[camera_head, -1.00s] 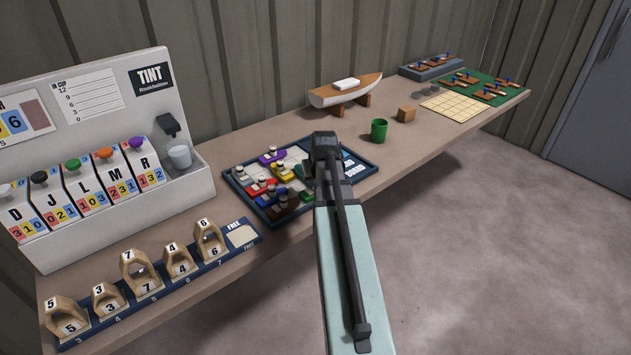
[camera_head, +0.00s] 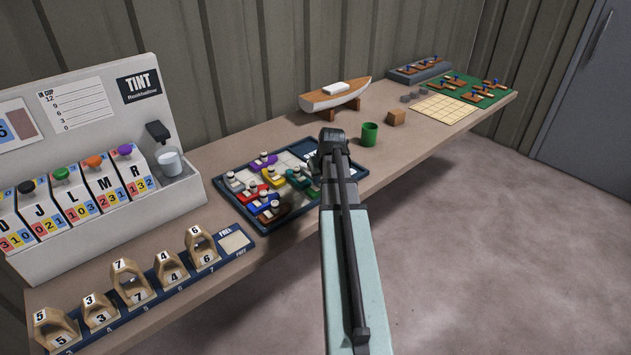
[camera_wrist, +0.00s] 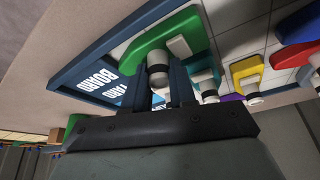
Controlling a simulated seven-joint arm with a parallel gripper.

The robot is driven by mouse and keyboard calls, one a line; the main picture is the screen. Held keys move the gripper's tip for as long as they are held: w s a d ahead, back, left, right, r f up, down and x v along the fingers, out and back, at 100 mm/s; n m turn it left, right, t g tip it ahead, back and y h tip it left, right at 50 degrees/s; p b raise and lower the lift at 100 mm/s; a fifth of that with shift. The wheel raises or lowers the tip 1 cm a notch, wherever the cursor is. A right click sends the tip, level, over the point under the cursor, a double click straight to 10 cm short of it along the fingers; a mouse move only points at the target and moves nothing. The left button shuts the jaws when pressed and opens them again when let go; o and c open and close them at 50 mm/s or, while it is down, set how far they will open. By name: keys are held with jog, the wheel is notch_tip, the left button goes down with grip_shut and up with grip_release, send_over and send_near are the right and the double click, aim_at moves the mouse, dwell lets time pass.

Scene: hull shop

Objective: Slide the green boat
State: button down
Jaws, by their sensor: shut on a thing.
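The green boat (camera_wrist: 190,30) lies on the board at the top of the wrist view, beside the board's blue rim and lettering. It has a pale block and a round post with a dark band. My gripper (camera_wrist: 162,82) has its two fingers closed around that post. In the head view my arm hides the gripper and part of the dark-blue board (camera_head: 237,205). Green shows left of the arm there, but I cannot tell whether it is the held boat.
A yellow boat (camera_wrist: 246,70) and a red boat (camera_wrist: 296,56) sit on the board to the right in the wrist view. A green cup (camera_head: 369,134), a wooden block (camera_head: 396,118) and a model sailboat hull (camera_head: 335,95) stand beyond. Numbered wooden frames (camera_head: 130,284) line the front.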

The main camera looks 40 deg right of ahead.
jog(key=shift+d, duration=0.25)
jog(key=c, duration=0.9)
grip_release()
jog(key=shift+r, duration=0.1)
jog(key=v, duration=1.3)
jog(key=shift+s+a+r, duration=0.15)
jog(key=shift+s+r, duration=0.1)
